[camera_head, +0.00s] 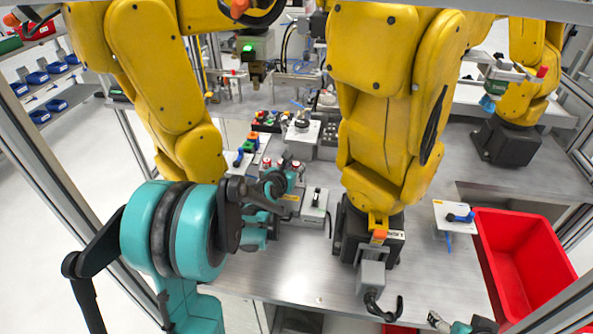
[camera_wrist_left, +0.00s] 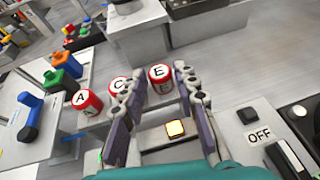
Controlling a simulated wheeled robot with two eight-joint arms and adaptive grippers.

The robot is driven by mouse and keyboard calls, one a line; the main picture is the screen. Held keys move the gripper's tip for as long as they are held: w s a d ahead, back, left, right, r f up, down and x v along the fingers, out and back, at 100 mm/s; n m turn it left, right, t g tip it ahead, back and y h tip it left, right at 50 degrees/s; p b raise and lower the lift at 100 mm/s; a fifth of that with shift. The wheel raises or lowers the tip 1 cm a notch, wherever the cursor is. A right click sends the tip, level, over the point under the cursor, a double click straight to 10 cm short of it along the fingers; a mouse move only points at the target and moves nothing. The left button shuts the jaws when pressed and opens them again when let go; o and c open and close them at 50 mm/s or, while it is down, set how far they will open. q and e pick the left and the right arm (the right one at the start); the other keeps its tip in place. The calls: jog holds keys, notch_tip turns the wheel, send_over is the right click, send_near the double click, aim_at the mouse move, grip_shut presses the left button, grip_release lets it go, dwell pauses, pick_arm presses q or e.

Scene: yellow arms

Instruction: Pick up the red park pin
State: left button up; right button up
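No part is marked as the red park pin. Red-and-white cylinders lettered A (camera_wrist_left: 88,103), C (camera_wrist_left: 119,86) and E (camera_wrist_left: 160,78) stand in a row in the left wrist view. My left gripper (camera_head: 272,208) is above the table near them. In its wrist view the two fingers (camera_wrist_left: 160,88) are spread, with nothing held. E shows in the gap, beyond the fingertips, and C is partly behind the left finger. Only dark and teal parts of my right gripper (camera_head: 455,325) show at the bottom edge.
Blue (camera_wrist_left: 31,115), orange (camera_wrist_left: 62,80) and green (camera_wrist_left: 68,62) pegs stand left of the cylinders. A lit yellow button (camera_wrist_left: 176,128) lies below the fingers. Yellow arms (camera_head: 385,100) stand over the table; a red bin (camera_head: 515,265) is at right.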

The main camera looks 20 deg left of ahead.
pick_arm(q)
jog(key=c, duration=0.6)
notch_tip(320, 180, up, 10)
jog(key=p, duration=0.4)
